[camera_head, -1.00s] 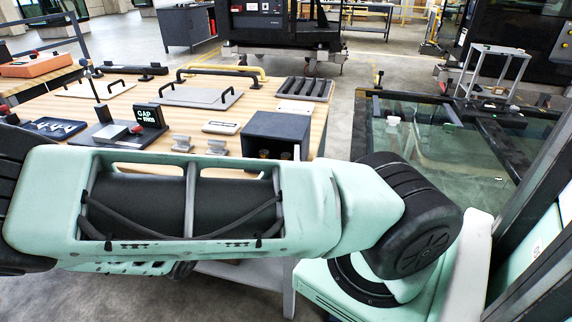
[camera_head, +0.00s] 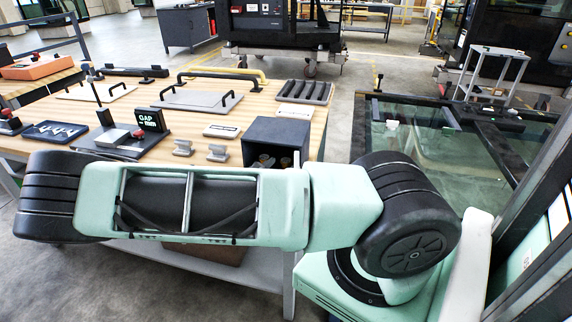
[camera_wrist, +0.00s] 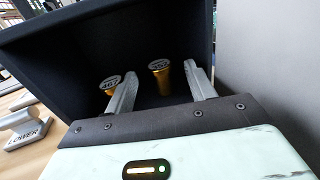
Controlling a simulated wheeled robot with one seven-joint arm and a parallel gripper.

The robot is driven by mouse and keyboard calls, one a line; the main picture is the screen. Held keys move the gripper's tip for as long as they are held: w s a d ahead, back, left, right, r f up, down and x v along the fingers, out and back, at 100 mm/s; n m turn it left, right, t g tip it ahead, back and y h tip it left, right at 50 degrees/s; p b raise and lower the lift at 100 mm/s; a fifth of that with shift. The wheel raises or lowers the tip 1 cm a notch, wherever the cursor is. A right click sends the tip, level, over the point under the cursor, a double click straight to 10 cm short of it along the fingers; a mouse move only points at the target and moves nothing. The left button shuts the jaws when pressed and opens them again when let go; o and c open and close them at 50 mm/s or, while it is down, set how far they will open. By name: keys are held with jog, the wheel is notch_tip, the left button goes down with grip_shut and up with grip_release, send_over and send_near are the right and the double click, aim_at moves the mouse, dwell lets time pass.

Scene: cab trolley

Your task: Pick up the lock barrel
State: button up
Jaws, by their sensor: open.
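Two brass lock barrels with dark, numbered round faces are inside a dark open box. In the wrist view one barrel (camera_wrist: 160,75) lies between my finger lines, and the other barrel (camera_wrist: 109,86) is just outside the left finger. The numbers are too small to read surely. My gripper (camera_wrist: 161,69) is open and empty, its two grey fingers reaching into the mouth of the box (camera_wrist: 60,55). Whether a finger touches a barrel I cannot tell. In the head view the box (camera_head: 262,130) stands at the near right of the wooden bench, and my gripper is hidden.
The box walls and roof enclose the fingers closely. A grey block marked LOWER (camera_wrist: 27,130) stands left of the box. On the bench (camera_head: 225,120) are metal blocks (camera_head: 217,152), a GAP sign (camera_head: 151,120) and a slotted black tray (camera_head: 304,91).

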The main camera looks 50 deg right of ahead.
jog(key=shift+d, duration=0.6)
jog(key=c, duration=1.1)
jog(key=shift+c, duration=0.2)
jog(key=shift+r, duration=0.15)
